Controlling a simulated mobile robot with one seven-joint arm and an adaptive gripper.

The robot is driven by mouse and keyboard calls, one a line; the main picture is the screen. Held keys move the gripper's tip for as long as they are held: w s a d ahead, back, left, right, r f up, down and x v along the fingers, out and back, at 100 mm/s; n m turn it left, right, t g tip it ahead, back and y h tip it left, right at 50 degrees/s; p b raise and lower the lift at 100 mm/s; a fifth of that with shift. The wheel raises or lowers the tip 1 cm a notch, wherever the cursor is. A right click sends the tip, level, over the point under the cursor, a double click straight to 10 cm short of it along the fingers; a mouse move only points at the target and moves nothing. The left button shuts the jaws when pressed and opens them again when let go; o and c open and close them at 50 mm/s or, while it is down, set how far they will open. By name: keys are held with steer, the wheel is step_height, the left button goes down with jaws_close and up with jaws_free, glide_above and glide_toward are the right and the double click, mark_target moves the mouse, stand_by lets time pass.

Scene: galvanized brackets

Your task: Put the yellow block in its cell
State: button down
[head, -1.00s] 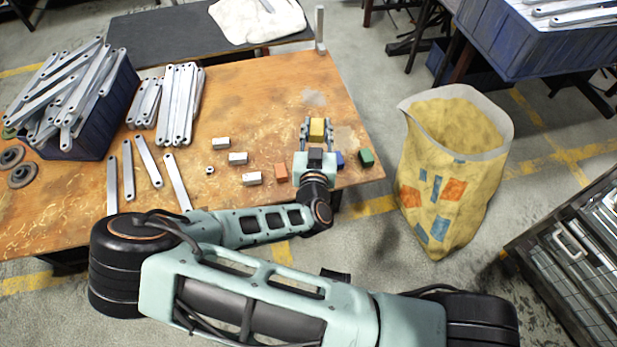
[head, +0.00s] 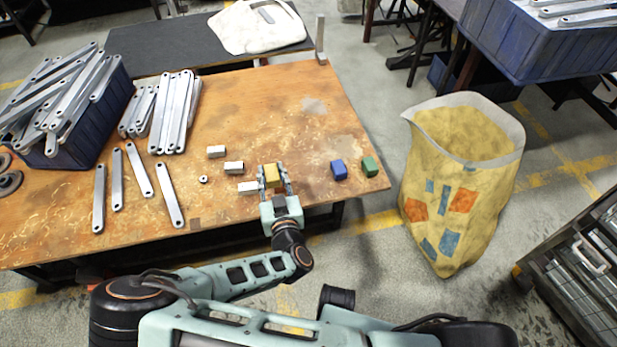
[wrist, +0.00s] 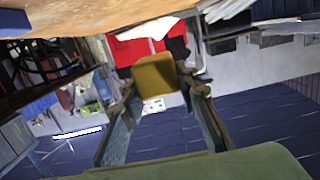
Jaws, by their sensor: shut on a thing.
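The yellow block (head: 271,174) is held between the two fingers of my gripper (head: 271,178). In the head view it is near the front edge of the wooden table, just right of the white blocks. In the wrist view the yellow block (wrist: 156,75) sits between the far ends of both fingers. I cannot tell how high it is above the table. No cell can be made out clearly in either view.
White blocks (head: 234,168) lie left of my gripper. A blue block (head: 339,169) and a green block (head: 368,167) lie to the right. Metal brackets (head: 175,112) and a blue crate (head: 100,125) fill the left. The table (head: 270,105) is clear behind my gripper.

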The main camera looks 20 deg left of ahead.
steer(key=w+d+f+b, duration=0.2)
steer(key=w+d+f, duration=0.2)
steer(key=w, duration=0.3)
steer(key=b, duration=0.3)
glide_above(309, 179)
steer(key=f, duration=0.5)
steer(key=shift+s+a+f, duration=0.15)
steer(key=shift+a, duration=0.1)
steer(key=shift+w+d+f, duration=0.1)
steer(key=shift+f, duration=0.7)
steer(key=shift+w+d+f, duration=0.1)
steer(key=shift+f, duration=0.7)
steer(key=shift+f+b, duration=0.1)
steer(key=shift+b, duration=0.2)
steer(key=c, duration=1.5)
jaws_free()
steer(key=shift+f, duration=0.1)
steer(key=shift+f+b, duration=0.1)
steer(key=shift+b, duration=0.25)
